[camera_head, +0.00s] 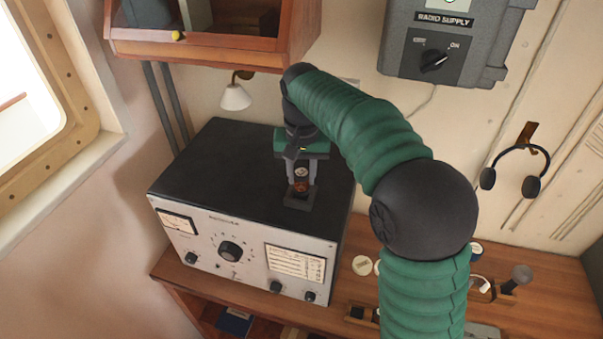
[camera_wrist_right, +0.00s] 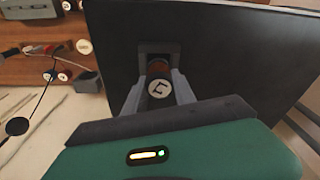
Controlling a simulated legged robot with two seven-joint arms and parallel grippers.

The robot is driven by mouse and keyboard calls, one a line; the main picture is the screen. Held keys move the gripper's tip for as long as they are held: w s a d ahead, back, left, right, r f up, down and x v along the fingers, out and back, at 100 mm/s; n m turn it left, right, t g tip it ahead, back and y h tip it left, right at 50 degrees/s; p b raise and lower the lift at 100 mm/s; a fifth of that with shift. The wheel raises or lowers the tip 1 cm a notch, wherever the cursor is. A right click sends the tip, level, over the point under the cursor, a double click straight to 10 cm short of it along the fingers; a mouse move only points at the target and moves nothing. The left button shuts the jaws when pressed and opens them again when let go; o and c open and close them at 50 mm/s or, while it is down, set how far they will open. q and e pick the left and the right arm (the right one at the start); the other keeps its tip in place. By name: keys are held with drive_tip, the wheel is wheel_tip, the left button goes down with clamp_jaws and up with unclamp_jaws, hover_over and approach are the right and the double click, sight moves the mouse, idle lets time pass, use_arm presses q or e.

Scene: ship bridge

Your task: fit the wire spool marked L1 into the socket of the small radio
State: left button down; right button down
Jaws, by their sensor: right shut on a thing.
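The radio (camera_head: 230,150) has a black top and a pale front panel with dials. A dark grey socket (camera_head: 300,201) stands on its top near the right side; it also shows in the wrist view (camera_wrist_right: 158,47). My right gripper (camera_head: 301,180) points down over the socket, shut on a copper-brown wire spool (camera_head: 301,187). In the wrist view the spool's white cap (camera_wrist_right: 159,88) with a black mark sits between the two fingers, in line with the socket. The spool's lower end is hidden, so I cannot tell whether it is seated. My left gripper is out of view.
A white lamp (camera_head: 235,97) hangs behind the radio, below a wooden shelf (camera_head: 215,50). A grey radio supply box (camera_head: 452,42) and a headset (camera_head: 515,165) hang on the wall. More small parts lie on the wooden bench (camera_head: 545,300) at right.

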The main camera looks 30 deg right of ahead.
drive_tip(key=shift+a+f, duration=0.15)
drive_tip(key=shift+a, duration=0.05)
drive_tip(key=shift+d+f, duration=0.1)
drive_tip(key=shift+f, duration=0.2)
idle(0.3)
drive_tip(key=shift+f, duration=0.65)
idle(2.0)
drive_tip(key=shift+f, duration=0.1)
idle(0.8)
drive_tip(key=c, duration=0.9)
unclamp_jaws()
drive_tip(key=shift+c, duration=0.2)
